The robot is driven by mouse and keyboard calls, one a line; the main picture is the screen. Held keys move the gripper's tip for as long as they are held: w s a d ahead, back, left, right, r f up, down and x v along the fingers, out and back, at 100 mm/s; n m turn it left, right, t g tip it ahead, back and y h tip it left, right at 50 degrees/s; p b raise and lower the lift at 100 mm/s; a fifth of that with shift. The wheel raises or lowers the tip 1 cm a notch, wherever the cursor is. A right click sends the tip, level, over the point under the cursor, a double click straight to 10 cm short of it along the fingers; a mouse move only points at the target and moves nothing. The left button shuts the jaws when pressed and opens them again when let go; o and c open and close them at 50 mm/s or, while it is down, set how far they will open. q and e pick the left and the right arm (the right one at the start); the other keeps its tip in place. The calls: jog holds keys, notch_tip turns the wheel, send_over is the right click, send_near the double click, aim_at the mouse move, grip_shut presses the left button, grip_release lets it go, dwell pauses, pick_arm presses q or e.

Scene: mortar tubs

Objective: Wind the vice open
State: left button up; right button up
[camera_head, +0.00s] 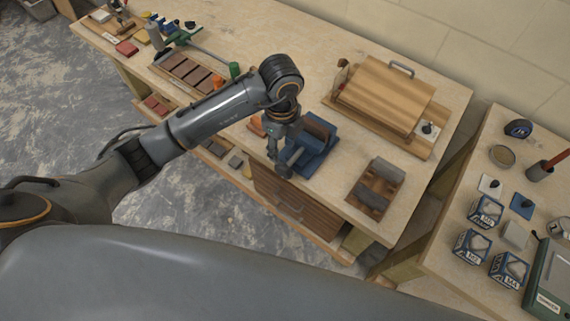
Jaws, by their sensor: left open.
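The blue vice (322,147) sits at the front edge of the wooden workbench, with brownish jaw faces on top. My left gripper (281,160) points down just left of the vice, at its front end. It is open, and its fingers are close to the vice's front part. The gripper hides much of that end, so I cannot tell whether it touches the vice or where the handle lies. My right gripper is not in view.
A wooden box with a metal handle (388,92) stands behind the vice. A tray of dark blocks (377,187) lies to its right. Brown blocks in a tray (188,73) and tools lie left. Boxes (486,211) crowd the right bench. Bare benchtop surrounds the vice's right side.

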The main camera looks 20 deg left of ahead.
aim_at(282, 164)
pick_arm(q)
notch_tip(282, 164, down, 4)
jog(key=shift+s+a+r+p, duration=0.1)
jog(key=shift+s+p, duration=0.05)
jog(key=shift+p, duration=0.35)
notch_tip(282, 164, down, 6)
jog(key=shift+r+p, duration=0.15)
jog(key=shift+p, duration=0.45)
jog(key=shift+f, duration=0.55)
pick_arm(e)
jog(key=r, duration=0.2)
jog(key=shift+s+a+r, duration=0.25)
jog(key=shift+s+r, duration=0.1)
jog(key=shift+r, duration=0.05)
pick_arm(q)
grip_shut()
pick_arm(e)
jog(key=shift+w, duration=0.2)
